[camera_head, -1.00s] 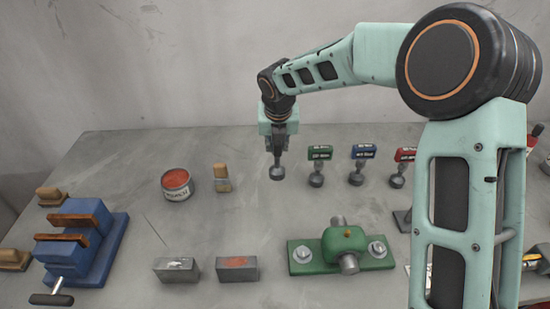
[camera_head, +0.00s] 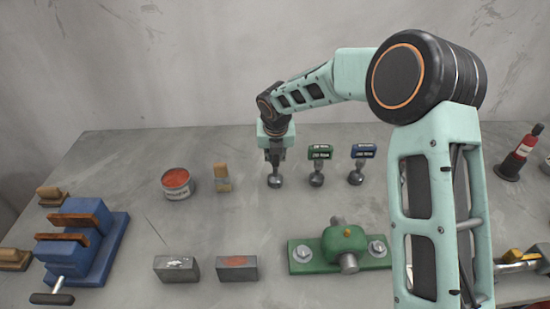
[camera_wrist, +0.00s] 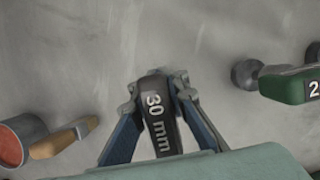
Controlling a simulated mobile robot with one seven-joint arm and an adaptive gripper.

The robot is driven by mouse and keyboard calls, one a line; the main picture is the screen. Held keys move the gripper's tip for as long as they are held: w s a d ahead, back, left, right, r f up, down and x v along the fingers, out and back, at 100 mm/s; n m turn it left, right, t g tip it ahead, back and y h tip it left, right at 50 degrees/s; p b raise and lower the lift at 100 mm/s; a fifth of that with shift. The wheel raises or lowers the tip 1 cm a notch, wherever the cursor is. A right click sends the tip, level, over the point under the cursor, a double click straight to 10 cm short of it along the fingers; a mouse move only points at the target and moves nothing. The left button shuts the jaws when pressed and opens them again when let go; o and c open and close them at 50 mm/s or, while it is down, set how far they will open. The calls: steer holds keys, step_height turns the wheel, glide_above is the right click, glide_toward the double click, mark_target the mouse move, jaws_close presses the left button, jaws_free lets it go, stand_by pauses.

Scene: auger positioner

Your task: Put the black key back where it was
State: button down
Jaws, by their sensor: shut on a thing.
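The black key (camera_wrist: 158,120), marked "30 mm", is between the fingers of my gripper (camera_wrist: 160,95) in the wrist view. In the head view my gripper (camera_head: 275,158) points down and is shut on the key, whose round grey lower end (camera_head: 275,181) shows below the fingers. That end is at or very near the table, level with the feet of the green key (camera_head: 318,153) and the blue key (camera_head: 363,151) to its right. I cannot tell whether it touches the table. The green key also shows at the right of the wrist view (camera_wrist: 290,86).
A brush (camera_head: 221,178) and a red-filled tin (camera_head: 177,183) stand left of my gripper. In front are a green fixture (camera_head: 343,248), two grey blocks (camera_head: 237,268) and a blue vise (camera_head: 80,240). A red bottle (camera_head: 517,153) stands far right.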

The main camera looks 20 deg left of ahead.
steer(key=c, duration=1.9)
jaws_free()
steer(key=shift+r, duration=0.35)
steer(key=v, duration=1.1)
steer(key=shift+s+d+r, duration=0.1)
steer(key=shift+s+r, duration=0.1)
steer(key=shift+r, duration=0.05)
